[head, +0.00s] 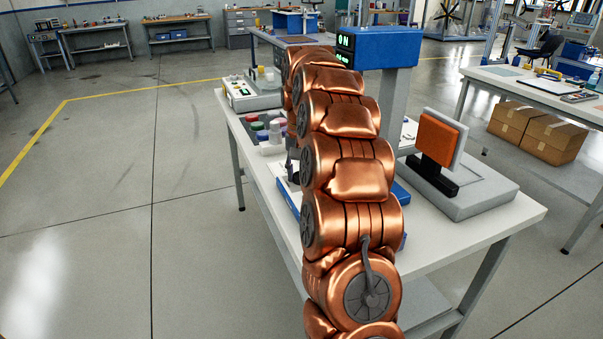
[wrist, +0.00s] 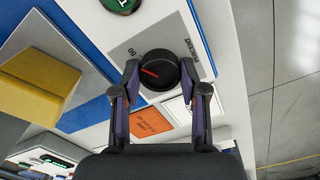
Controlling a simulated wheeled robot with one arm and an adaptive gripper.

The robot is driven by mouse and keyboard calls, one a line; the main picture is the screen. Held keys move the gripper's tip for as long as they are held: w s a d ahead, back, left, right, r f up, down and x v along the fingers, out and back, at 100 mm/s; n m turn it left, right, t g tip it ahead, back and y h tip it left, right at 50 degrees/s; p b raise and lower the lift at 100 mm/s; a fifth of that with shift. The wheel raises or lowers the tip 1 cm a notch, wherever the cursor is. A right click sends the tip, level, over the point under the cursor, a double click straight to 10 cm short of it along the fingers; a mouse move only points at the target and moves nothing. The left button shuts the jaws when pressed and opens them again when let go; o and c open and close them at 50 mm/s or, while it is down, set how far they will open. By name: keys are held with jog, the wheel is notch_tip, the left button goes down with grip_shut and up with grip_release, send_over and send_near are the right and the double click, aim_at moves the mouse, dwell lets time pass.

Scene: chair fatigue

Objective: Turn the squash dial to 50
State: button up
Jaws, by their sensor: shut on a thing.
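In the wrist view, a round black dial (wrist: 160,66) with a red pointer line sits on a grey plate (wrist: 125,48). The pointer reaches toward the left edge of the dial. A "50" is printed to the upper left of the dial, and "PERCENT" on its right. My gripper (wrist: 159,74) has one finger on each side of the dial and is shut on it. In the head view, my copper arm hides the dial and most of the gripper.
In the wrist view, an orange label (wrist: 152,122) lies below the dial and a yellow block (wrist: 38,80) at left.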

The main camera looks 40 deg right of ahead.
jog(key=o, duration=1.1)
jog(key=shift+o, duration=0.2)
jog(key=shift+r, duration=3.75)
